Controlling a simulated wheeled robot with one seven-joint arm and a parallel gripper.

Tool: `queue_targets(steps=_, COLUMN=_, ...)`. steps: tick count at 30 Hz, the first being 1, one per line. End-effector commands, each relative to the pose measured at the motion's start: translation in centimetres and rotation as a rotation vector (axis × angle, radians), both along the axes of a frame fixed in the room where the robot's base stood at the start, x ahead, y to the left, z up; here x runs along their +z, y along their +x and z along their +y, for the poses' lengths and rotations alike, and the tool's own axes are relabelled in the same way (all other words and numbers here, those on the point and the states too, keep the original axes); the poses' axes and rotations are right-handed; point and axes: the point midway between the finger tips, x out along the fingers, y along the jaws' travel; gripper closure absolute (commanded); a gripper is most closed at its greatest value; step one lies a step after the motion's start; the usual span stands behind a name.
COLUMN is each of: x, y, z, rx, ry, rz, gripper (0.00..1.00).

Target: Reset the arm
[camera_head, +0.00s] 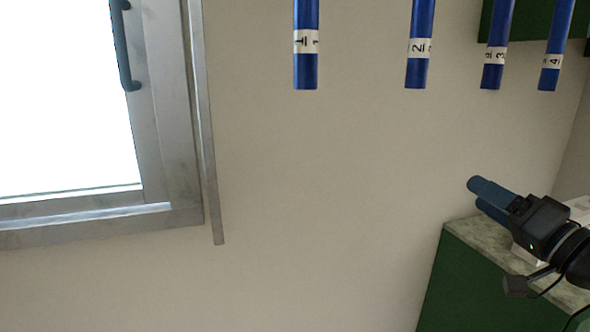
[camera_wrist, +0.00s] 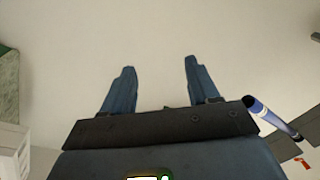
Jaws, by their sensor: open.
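My gripper (camera_head: 478,194) is at the right of the head view, its blue fingers pointing left, in front of a green cabinet with a stone-like top. In the wrist view my gripper (camera_wrist: 158,85) has its two fingers spread apart, with nothing between them but plain wall. Several blue rods with white numbered bands hang along the top of the head view: rod 1 (camera_head: 306,70), rod 2 (camera_head: 418,72), rod 3 (camera_head: 492,76) and rod 4 (camera_head: 549,78). All are apart from my gripper. Their upper ends are cut off by the frame. One blue rod (camera_wrist: 270,117) shows at the right of the wrist view.
A metal-framed window (camera_head: 175,217) with a dark handle is at the left. The green cabinet (camera_head: 465,290) with its countertop (camera_head: 470,232) is at lower right, with a white box (camera_head: 579,209) behind my gripper. The wall between window and cabinet is clear.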

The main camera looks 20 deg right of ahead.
Motion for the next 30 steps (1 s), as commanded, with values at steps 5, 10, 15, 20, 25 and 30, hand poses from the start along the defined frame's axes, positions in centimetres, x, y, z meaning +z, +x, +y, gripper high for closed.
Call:
queue_targets(steps=5, x=-7.9, y=-2.1, z=3.7, rx=-0.089, ry=0.003, rz=0.105, gripper=0.40)
queue_targets(steps=10, x=-13.9, y=-5.5, z=7.0, rx=-0.161, ry=-0.040, rz=0.195, gripper=0.40)
queue_targets(steps=15, x=-18.4, y=-10.2, z=10.3, rx=-0.212, ry=-0.121, rz=0.275, gripper=0.40)
queue_targets(steps=20, x=-21.3, y=-15.3, z=13.1, rx=-0.235, ry=-0.226, rz=0.335, gripper=0.40)
queue_targets(steps=25, x=-22.8, y=-21.1, z=15.7, rx=-0.232, ry=-0.357, rz=0.380, gripper=0.40)
queue_targets(steps=30, x=-22.8, y=-26.8, z=18.0, rx=-0.198, ry=-0.503, rz=0.400, gripper=0.40)
